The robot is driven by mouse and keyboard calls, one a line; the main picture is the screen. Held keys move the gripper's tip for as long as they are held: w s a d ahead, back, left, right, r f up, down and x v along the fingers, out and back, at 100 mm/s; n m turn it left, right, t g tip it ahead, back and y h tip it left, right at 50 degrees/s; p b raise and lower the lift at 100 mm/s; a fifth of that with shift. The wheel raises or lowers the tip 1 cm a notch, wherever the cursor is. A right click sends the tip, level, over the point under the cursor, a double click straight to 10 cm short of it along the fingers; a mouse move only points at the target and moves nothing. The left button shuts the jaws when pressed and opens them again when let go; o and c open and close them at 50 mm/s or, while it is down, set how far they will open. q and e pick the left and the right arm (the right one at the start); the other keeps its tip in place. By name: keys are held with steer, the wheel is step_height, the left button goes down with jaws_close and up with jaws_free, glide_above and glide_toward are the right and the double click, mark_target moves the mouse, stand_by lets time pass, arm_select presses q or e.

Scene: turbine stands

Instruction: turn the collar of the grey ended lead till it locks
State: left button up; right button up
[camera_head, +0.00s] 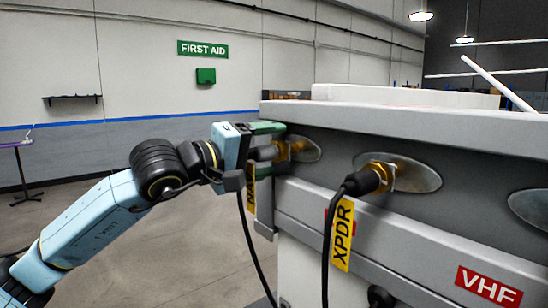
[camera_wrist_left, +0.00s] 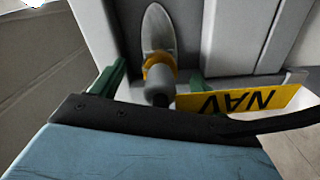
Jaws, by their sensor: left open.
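The grey ended lead (camera_head: 264,153) is at the left socket of the grey panel, its gold collar (camera_head: 283,150) up against the oval metal plate (camera_head: 308,149). In the left wrist view, the lead's grey end (camera_wrist_left: 160,88) and gold collar (camera_wrist_left: 158,68) lie between the green fingers. A yellow NAV tag (camera_wrist_left: 243,100) hangs by it. My left gripper (camera_head: 266,146) is open around the lead, with one finger above and one below in the head view. Whether the fingers touch it, and how far the collar is turned, I cannot tell. My right gripper is not in view.
To the right, a black-ended lead (camera_head: 362,182) with an XPDR tag (camera_head: 342,234) is in another socket. A VHF label (camera_head: 489,287) sits below a further oval plate (camera_head: 529,208). Black cables hang down the panel front.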

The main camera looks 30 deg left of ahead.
mark_target(254, 155)
arm_select(q)
steer(key=shift+f+b+v, duration=0.2)
steer(key=shift+b+v, duration=1.05)
steer(key=shift+v, duration=0.2)
steer(key=shift+s+a+r+b, duration=0.15)
steer(key=shift+s+b, duration=0.15)
steer(key=shift+s, duration=0.15)
